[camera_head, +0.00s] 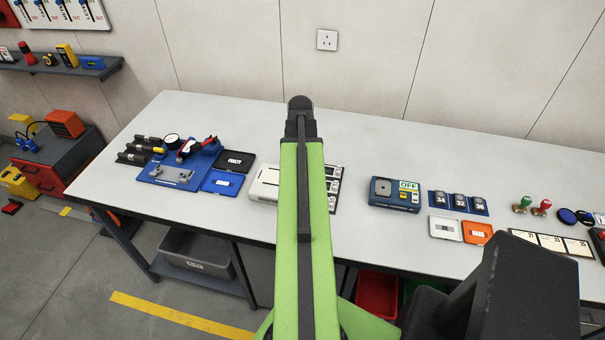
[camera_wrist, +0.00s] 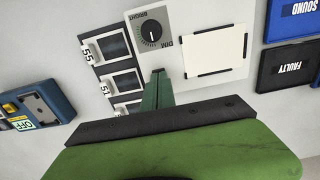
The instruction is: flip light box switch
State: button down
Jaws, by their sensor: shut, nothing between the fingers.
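The light box is a pale box with a white panel (camera_wrist: 215,54) and a round black dial (camera_wrist: 151,38) marked DIM and BRIGHT. In the head view the left part of the light box (camera_head: 266,184) shows on the bench, and my green arm hides the rest. My gripper (camera_wrist: 158,74) is shut and empty. In the wrist view its tip appears over the light box, just below the dial and left of the white panel. I cannot tell whether it touches. No switch on the light box can be made out; the gripper covers part of that area.
Numbered dark frames (camera_wrist: 113,47) lie close beside the light box. A blue device with an OFF sign (camera_head: 394,194) stands to the right. FAULTY (camera_head: 235,161) and blue (camera_head: 221,182) trays and a blue fixture board (camera_head: 178,170) lie left. The bench's back strip is clear.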

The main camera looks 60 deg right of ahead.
jog(key=shift+f+b, duration=0.55)
jog(key=shift+f, duration=0.05)
jog(key=shift+r, duration=0.1)
notch_tip(320, 180, up, 7)
jog(key=p, duration=0.7)
dwell(0.4)
